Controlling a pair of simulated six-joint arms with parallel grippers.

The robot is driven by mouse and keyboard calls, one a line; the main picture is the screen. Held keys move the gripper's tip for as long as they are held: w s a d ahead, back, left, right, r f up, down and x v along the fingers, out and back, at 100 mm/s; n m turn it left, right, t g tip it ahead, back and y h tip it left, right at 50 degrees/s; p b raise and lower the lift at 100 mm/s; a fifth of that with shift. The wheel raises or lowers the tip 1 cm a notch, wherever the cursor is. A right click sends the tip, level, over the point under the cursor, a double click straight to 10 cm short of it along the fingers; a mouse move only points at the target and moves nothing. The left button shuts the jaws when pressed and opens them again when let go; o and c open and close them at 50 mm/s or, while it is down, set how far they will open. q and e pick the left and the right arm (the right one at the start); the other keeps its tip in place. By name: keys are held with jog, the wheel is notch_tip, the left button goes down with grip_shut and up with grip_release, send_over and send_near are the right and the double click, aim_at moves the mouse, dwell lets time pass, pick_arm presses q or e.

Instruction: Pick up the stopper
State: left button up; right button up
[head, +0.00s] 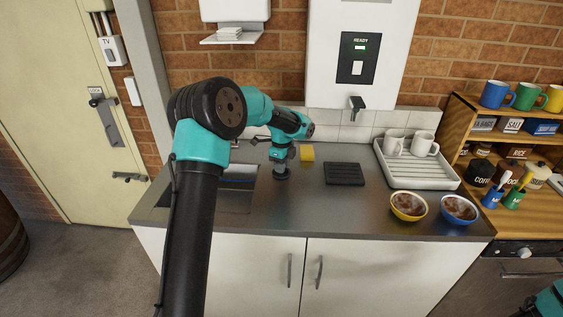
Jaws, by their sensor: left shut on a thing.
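My left arm reaches over the counter, and my left gripper (281,166) points down at the counter just right of the sink (240,184). It is shut on the stopper (282,175), a small dark round piece at its lower end. The stopper is at or just above the steel surface; I cannot tell if it touches. The gripper's fingers are small and partly hidden by its own body. My right gripper is out of view; only a bit of my right arm shows at the bottom right corner.
A yellow sponge (307,153) and a dark ridged mat (344,174) lie to the right on the steel counter (330,215). Further right are a white drying rack (440,179) with two mugs, a yellow bowl (409,206) and a blue bowl (459,210). The counter's front middle is clear.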

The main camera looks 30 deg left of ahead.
pick_arm(q)
jog(key=s+d, duration=0.2)
jog(key=s, duration=0.1)
jog(key=s+d, duration=0.2)
jog(key=s, duration=0.1)
jog(key=s+d+r, duration=0.1)
jog(key=s+d, duration=0.1)
jog(key=s, duration=0.2)
